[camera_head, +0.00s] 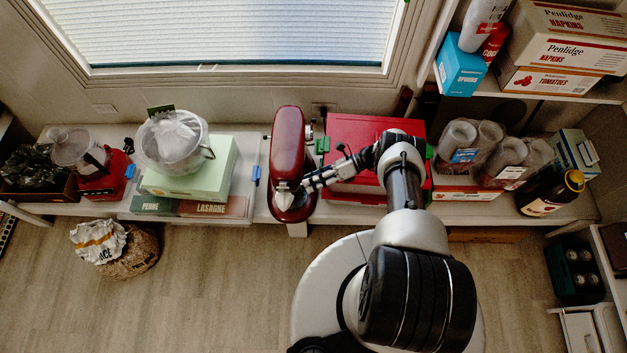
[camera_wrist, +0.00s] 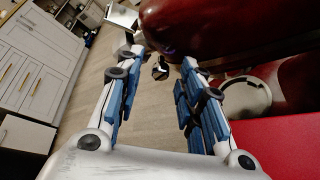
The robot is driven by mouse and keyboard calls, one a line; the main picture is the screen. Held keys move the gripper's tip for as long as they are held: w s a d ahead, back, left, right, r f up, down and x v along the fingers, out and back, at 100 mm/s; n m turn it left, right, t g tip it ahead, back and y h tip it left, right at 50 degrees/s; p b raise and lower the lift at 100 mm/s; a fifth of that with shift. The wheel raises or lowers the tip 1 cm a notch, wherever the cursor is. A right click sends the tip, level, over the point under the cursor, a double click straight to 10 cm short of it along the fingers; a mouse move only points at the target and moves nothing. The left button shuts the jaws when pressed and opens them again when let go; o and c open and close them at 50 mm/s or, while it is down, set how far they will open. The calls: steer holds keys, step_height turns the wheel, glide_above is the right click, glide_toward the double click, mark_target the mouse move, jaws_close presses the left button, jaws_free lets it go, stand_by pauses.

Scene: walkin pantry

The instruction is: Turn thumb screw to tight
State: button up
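A dark red stand mixer (camera_head: 288,142) stands on the counter, and its glossy head also fills the top right of the wrist view (camera_wrist: 230,25). A small dark knob with a pale part (camera_wrist: 160,69), which looks like the thumb screw, shows just below the head, between and beyond my fingertips. My gripper (camera_wrist: 163,62) is open, with nothing visible held between its blue-padded fingers. In the head view my gripper (camera_head: 306,184) is at the front right of the mixer, close to its head. I cannot tell whether a finger touches the knob or how tight it is.
A red box (camera_head: 350,130) lies right of the mixer, under my arm. A pale metal bowl-like part (camera_wrist: 247,97) is right of my fingers. A pale green box (camera_head: 222,170) bearing a wrapped pot (camera_head: 172,140) stands to the left. The floor in front is mostly clear.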

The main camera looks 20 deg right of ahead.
steer(key=v, duration=0.7)
steer(key=shift+d, duration=0.25)
steer(key=shift+r, duration=0.1)
stand_by(0.4)
